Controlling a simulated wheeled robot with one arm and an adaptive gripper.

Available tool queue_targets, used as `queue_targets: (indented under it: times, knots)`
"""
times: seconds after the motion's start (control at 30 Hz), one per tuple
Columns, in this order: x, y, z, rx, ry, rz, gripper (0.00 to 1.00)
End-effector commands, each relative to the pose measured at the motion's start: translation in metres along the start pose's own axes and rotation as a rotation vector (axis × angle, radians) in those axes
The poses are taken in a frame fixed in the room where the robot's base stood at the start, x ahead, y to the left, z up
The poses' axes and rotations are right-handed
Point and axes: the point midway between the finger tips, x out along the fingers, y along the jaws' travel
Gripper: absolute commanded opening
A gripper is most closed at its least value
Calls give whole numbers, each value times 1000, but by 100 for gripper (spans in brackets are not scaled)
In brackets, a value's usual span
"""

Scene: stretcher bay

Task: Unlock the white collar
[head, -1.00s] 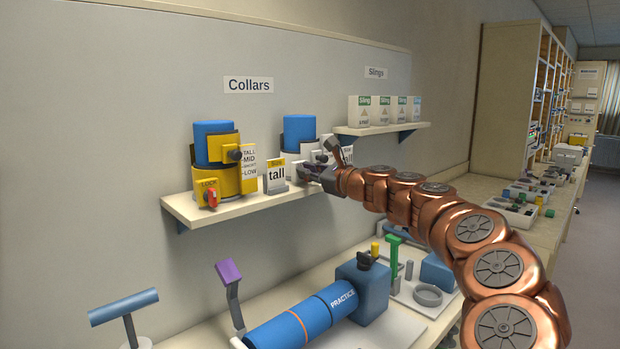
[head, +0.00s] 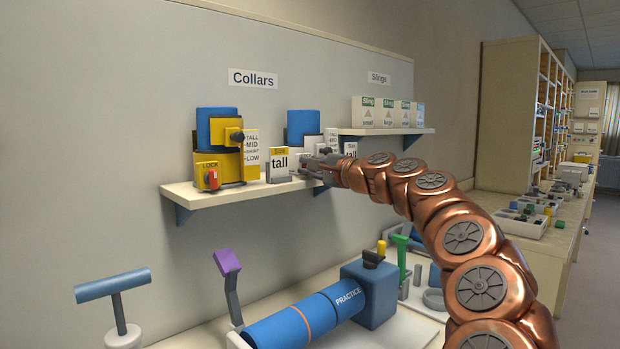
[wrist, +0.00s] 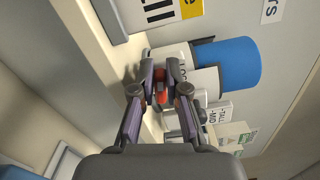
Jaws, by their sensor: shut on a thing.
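The white collar stands on the wall shelf, with its blue cylinder (head: 303,122) on top; it also shows in the wrist view as a white body (wrist: 206,84) under the blue cylinder (wrist: 230,62). A white panel with lettering beside it partly shows. My gripper (head: 310,166) is in front of the collar's lower part in the head view. In the wrist view my gripper (wrist: 159,92) is shut on the small red lock knob (wrist: 159,82), next to a partly covered label on the white body. The fingers hide much of the knob, so its exact turn cannot be told.
A yellow collar (head: 230,168) with a red lock knob stands left on the same shelf (head: 200,193). A "tall" size card (head: 279,165) stands close left of my gripper. Sling boxes (head: 387,113) sit on a shelf to the right. A blue practice cylinder (head: 300,318) lies below.

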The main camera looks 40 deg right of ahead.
Motion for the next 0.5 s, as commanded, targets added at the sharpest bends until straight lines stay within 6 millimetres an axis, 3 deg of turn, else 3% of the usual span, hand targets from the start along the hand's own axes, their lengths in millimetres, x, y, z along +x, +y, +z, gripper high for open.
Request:
queue_targets:
  times: [0.5]
  knots:
    - [0, 2, -2, -217, 5, -5, 0]
